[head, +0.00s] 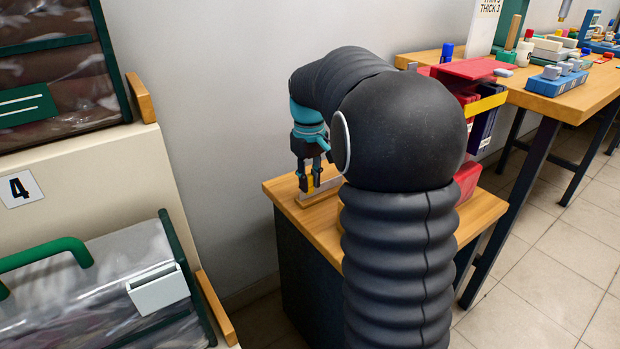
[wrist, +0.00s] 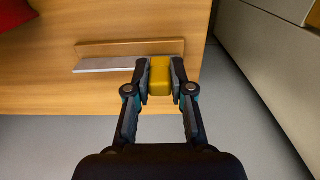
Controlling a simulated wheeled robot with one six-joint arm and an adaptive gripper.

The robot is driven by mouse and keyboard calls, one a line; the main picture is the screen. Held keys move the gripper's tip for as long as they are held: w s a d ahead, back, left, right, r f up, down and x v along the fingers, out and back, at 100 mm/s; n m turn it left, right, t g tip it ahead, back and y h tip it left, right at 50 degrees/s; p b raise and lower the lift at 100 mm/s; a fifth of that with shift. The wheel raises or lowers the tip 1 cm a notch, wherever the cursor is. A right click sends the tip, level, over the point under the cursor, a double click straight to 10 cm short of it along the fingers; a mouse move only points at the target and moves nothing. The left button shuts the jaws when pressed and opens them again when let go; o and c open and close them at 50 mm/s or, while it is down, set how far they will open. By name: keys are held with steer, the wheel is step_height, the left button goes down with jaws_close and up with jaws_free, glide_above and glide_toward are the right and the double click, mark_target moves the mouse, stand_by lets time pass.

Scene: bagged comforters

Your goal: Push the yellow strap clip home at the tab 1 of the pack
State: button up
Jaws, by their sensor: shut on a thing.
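My gripper (wrist: 160,72) is shut on the yellow strap clip (wrist: 160,84), which sits between its two fingers. In the head view my gripper (head: 311,184) is low over the near end of the small wooden table, with a little of the yellow clip (head: 311,182) showing. The clip is at the right end of a low wooden rack with a pale strip; I cannot tell whether it touches the rack. A clear bagged pack (head: 100,292) with green edges and handle lies at lower left, with a white tab-like piece (head: 158,289) on it. No tab number is readable.
The wooden rack (wrist: 120,48) stands on the table (wrist: 40,95). Red and blue bins (head: 480,115) stand on the table behind my arm. A long bench (head: 575,103) stands at right.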

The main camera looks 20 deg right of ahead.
mark_target(309, 176)
steer(key=shift+f, duration=0.2)
steer(key=o, duration=0.8)
steer(key=shift+o, duration=0.4)
steer(key=o, duration=0.6)
steer(key=shift+r+p, duration=2.1)
steer(key=shift+r, duration=1.4)
steer(key=shift+r, duration=0.15)
